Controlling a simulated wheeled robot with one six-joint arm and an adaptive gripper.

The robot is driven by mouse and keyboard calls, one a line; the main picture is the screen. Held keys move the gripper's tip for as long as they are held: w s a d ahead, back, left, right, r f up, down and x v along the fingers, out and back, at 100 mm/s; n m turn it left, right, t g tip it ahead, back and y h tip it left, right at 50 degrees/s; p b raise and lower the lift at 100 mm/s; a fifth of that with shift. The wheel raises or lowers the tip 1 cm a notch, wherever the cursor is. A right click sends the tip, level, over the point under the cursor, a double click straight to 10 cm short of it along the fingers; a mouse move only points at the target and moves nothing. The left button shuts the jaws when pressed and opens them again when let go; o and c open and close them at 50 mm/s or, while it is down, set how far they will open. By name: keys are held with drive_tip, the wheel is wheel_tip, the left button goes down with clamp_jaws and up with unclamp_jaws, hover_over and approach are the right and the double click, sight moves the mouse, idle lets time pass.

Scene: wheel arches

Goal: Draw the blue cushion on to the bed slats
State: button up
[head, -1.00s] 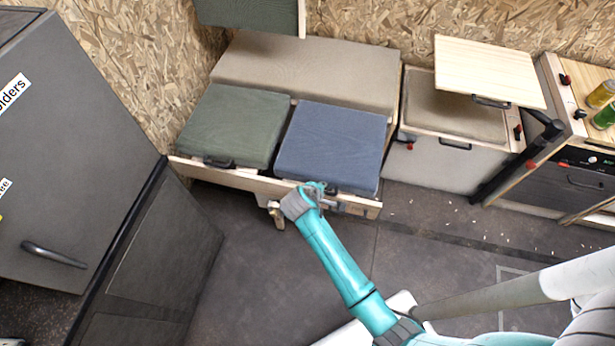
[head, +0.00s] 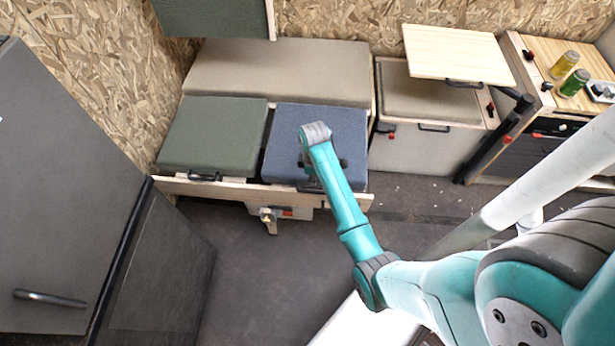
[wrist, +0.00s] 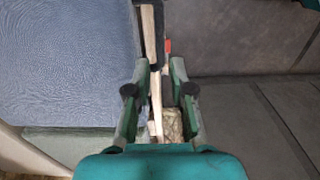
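The blue cushion (head: 285,135) lies beside the green cushion (head: 215,135) at the front of the bed, in front of a long beige cushion. It fills the left of the wrist view (wrist: 65,60). The wooden front rail (head: 235,190) of the bed runs below the cushions. My wrist and arm cover part of the cushion in the head view. The slats are hidden.
A wooden flap (head: 455,55) stands over a seat box at the right. A cooker unit with cans (head: 565,65) is farther right. A grey cabinet (head: 70,190) is at the left. A brass latch (head: 268,215) hangs below the rail.

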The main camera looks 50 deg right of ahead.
sight(312, 191)
wheel_tip(312, 191, down, 11)
drive_tip(key=shift+r, duration=0.1)
idle(0.7)
clamp_jaws()
drive_tip(key=shift+o, duration=2.1)
unclamp_jaws()
wheel_tip(312, 191, up, 12)
